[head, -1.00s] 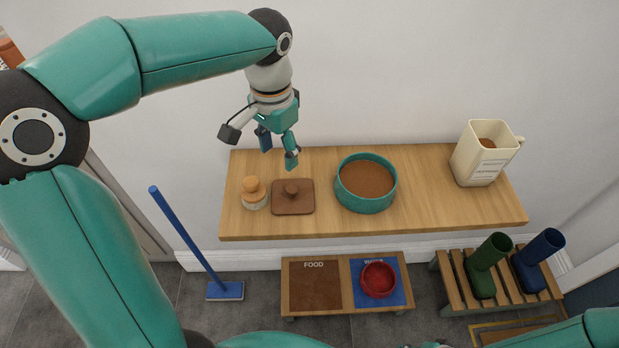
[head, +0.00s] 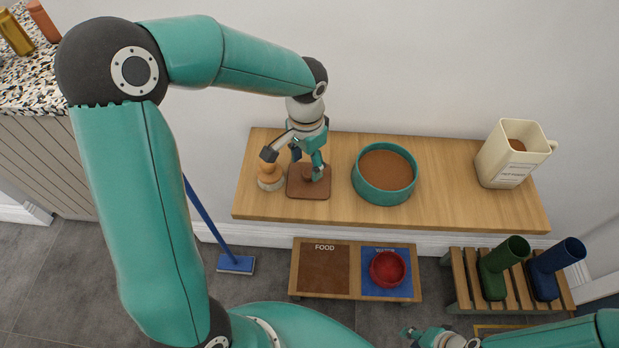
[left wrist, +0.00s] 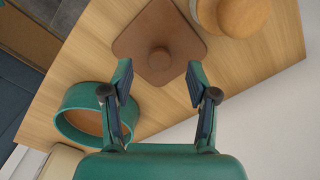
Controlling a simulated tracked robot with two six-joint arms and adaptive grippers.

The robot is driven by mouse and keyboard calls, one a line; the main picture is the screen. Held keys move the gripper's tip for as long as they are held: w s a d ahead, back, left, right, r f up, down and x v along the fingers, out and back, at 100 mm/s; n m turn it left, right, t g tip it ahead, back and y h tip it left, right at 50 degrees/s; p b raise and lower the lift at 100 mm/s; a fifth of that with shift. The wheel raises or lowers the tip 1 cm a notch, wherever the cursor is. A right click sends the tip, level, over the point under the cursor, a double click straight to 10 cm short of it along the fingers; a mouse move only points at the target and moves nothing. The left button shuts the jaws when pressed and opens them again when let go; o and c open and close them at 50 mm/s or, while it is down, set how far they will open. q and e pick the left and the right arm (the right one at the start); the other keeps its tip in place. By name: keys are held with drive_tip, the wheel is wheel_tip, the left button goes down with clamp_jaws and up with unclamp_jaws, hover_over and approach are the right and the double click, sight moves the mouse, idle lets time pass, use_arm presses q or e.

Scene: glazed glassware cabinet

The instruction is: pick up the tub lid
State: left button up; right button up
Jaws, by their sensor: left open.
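The tub lid (head: 298,190) is a brown, rounded square with a round knob in its middle. It lies flat on the wooden shelf, and also shows in the left wrist view (left wrist: 160,30). My left gripper (head: 306,164) is open over the lid. In the left wrist view my left gripper (left wrist: 159,75) has its fingers apart, one to each side of the knob's line, with the knob between and just beyond the tips. No contact shows. My right gripper (head: 428,338) is low at the bottom edge, partly cut off, and its fingers are unclear.
A cork-topped jar (head: 270,180) stands close left of the lid. A teal tub (head: 384,196) with brown contents stands to its right. A cream jug (head: 497,165) is at the shelf's right end. Below are a low stand with a red bowl (head: 387,268) and a boot rack (head: 465,285).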

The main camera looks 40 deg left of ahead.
sight(309, 173)
use_arm(q)
drive_tip(key=f, duration=0.3)
drive_tip(key=f+p, duration=0.1)
drive_tip(key=f, duration=0.1)
drive_tip(key=shift+w+d, duration=0.1)
drive_tip(key=shift+w, duration=0.2)
drive_tip(key=shift+c, duration=0.3)
drive_tip(key=shift+s, duration=0.1)
clamp_jaws()
